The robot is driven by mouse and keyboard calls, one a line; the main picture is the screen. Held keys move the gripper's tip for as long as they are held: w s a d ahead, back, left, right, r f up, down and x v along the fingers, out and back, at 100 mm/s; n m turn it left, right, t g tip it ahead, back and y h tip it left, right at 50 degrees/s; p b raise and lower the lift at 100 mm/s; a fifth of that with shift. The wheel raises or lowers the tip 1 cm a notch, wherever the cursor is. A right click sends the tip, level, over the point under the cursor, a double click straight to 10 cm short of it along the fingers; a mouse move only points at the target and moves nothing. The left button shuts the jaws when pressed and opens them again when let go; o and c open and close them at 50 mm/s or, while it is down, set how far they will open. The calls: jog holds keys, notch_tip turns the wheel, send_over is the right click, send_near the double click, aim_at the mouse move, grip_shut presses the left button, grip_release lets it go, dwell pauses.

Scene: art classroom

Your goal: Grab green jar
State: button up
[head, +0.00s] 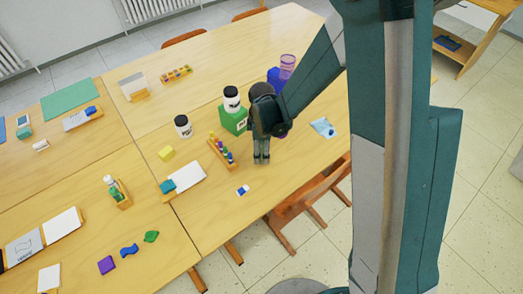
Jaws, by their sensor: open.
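A green, block-shaped container with a white label (234,121), the only green jar-like thing I make out, stands on the wooden table left of my gripper. A white jar with a black lid (232,99) appears on top of it or just behind it; I cannot tell which. My gripper (261,158) points down over the table, open, with nothing seen between its fingers. It is just right of the green container and a little nearer the camera. My gripper and arm cover the container's right edge and part of a purple-blue thing behind.
Another black-lidded jar (183,127) stands to the left. A wooden rack with coloured pegs (222,153) is close to my gripper's left. A yellow block (166,154) and a purple cup (288,61) stand around. A light blue sheet (323,127) lies right.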

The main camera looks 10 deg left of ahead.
jog(key=shift+c, duration=0.3)
jog(key=c, duration=0.9)
jog(key=shift+r, duration=0.1)
jog(key=shift+r+p, duration=0.9)
jog(key=shift+r, duration=4.05)
